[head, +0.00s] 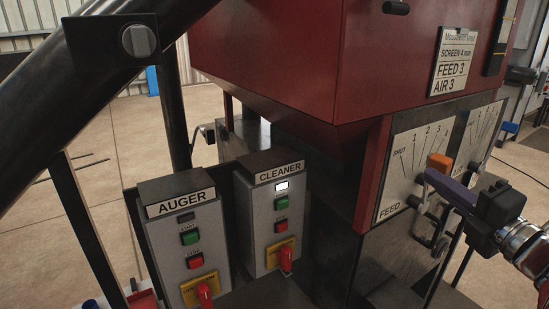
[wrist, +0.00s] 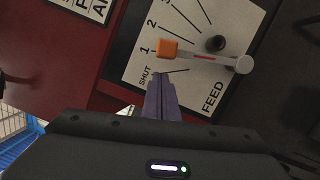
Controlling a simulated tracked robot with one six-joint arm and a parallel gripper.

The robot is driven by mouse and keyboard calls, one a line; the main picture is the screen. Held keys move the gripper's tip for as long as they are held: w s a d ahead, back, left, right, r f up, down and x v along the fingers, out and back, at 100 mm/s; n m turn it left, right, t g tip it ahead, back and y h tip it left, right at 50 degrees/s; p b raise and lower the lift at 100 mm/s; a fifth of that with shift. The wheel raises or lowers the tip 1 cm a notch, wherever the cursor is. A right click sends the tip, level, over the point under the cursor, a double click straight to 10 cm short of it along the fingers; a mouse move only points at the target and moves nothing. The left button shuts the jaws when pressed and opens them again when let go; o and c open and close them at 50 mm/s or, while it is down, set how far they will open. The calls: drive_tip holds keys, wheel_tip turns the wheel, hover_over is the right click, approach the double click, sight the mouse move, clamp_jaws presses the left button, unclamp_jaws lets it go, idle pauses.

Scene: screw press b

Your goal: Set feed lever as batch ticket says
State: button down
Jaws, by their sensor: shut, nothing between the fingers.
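The batch ticket (head: 453,62) on the red housing reads SCREEN 4 mm, FEED 3, AIR 3. The feed scale plate (head: 400,165) is marked SHUT, 1, 2, 3, 4; it also shows turned in the wrist view (wrist: 135,73). The feed lever has an orange knob (head: 438,162), seen in the wrist view (wrist: 168,47) with its arm (wrist: 210,57) lying along the 1 mark. My gripper (head: 432,178) has purple fingers, shut and empty. In the wrist view its fingertips (wrist: 159,80) are just beside the knob, on the SHUT side. Whether they touch it I cannot tell.
A second scale plate (head: 484,125) with its own lever is right of the feed plate. A dark round knob (wrist: 215,43) stands beside the feed lever. AUGER (head: 180,235) and CLEANER (head: 274,215) switch boxes stand at the left, the cleaner's lamp lit.

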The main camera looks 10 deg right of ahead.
sight(448, 167)
drive_tip(key=shift+w+d+r, duration=0.15)
drive_tip(key=shift+d, duration=0.25)
drive_tip(key=shift+w+d+r, duration=0.1)
drive_tip(key=shift+d, duration=0.3)
drive_tip(key=shift+w+d+r, duration=0.2)
drive_tip(key=shift+d+r, duration=0.05)
drive_tip(key=shift+d, duration=0.3)
drive_tip(key=shift+w+d+r, duration=0.2)
drive_tip(key=shift+d+r, duration=0.05)
drive_tip(key=shift+d, duration=0.3)
drive_tip(key=w+d+r, duration=0.1)
drive_tip(key=w+d, duration=0.1)
drive_tip(key=d, duration=0.4)
drive_tip(key=shift+a, duration=0.15)
